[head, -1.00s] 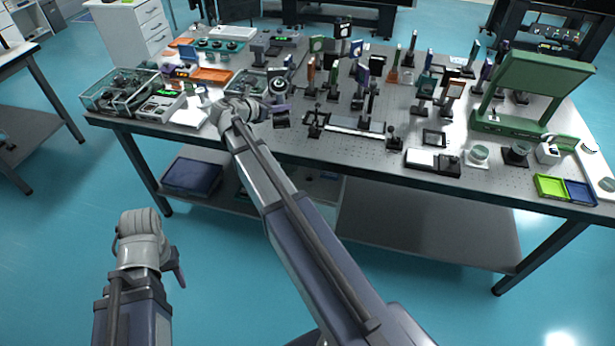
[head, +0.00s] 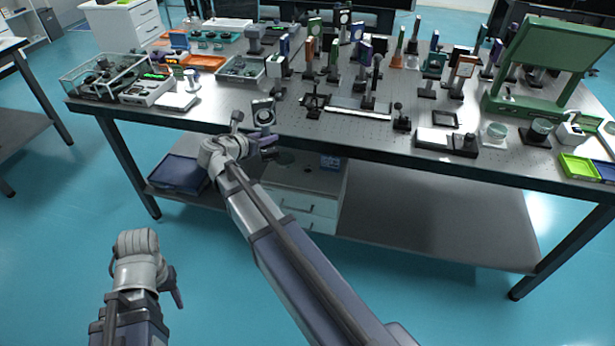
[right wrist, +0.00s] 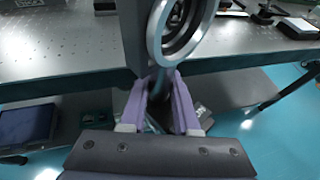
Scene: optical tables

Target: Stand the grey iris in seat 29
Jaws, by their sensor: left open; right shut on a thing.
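The grey iris (head: 263,114) is a dark grey plate with a lighter ring around a dark opening, on a post. My right gripper (head: 268,149) is shut on its post and holds it roughly upright at the table's front edge. In the right wrist view the iris's ring (right wrist: 158,38) stands above the purple fingers of my right gripper (right wrist: 160,92), with the post between them. My left gripper (head: 177,290) is open and empty, low over the floor, away from the table. Seat 29 cannot be made out; no seat number is legible.
The optical table (head: 225,118) carries many upright mounted optics at its middle and back. A glass-walled box (head: 108,78) stands at the left, a green stand (head: 552,65) at the right. A black-and-white block (head: 445,140) lies near the front edge. A lower shelf (head: 430,205) runs underneath.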

